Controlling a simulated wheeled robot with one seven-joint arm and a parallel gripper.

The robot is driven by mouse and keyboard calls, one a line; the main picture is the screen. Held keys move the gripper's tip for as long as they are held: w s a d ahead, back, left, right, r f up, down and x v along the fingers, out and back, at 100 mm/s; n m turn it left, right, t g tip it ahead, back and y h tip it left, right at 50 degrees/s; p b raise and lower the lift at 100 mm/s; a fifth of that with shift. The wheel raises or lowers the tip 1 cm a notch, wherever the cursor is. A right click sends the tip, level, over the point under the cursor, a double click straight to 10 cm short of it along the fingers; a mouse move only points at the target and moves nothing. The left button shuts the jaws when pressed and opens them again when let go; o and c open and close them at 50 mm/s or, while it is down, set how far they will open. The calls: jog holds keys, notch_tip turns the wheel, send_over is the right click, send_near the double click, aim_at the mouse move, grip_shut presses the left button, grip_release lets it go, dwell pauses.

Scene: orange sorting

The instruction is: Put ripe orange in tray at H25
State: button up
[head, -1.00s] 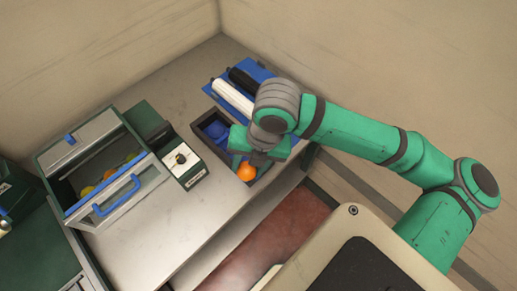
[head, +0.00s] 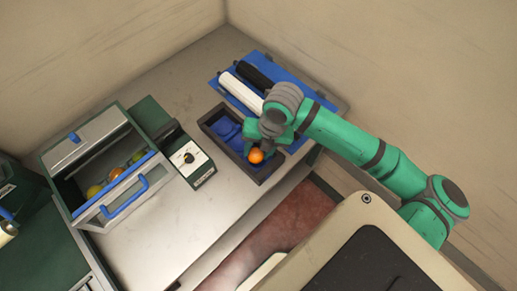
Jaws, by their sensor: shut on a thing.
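The ripe orange (head: 256,156) is bright orange and sits between the fingers of my gripper (head: 257,148), over the near end of the dark-walled tray (head: 206,124) with a blue inside. The gripper is shut on the orange. I cannot tell whether the orange touches the tray floor. The arm covers the tray's right side. I see no readable H25 label in this view.
To the left, an open grey and green box (head: 111,190) with blue handles holds several yellow, orange and green fruits. A device with a dial (head: 189,158) stands between box and tray. A white roller (head: 240,94) and a black roller (head: 254,75) lie on a blue mat behind.

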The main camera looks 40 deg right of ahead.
jog(key=shift+s+d+f, duration=0.1)
jog(key=shift+s+d, duration=0.1)
jog(key=shift+s, duration=0.2)
jog(key=o, duration=0.8)
jog(key=shift+a, duration=0.1)
jog(key=shift+w+r, duration=0.1)
jog(key=shift+r, duration=0.2)
jog(key=v, duration=1.1)
jog(key=shift+r, duration=0.25)
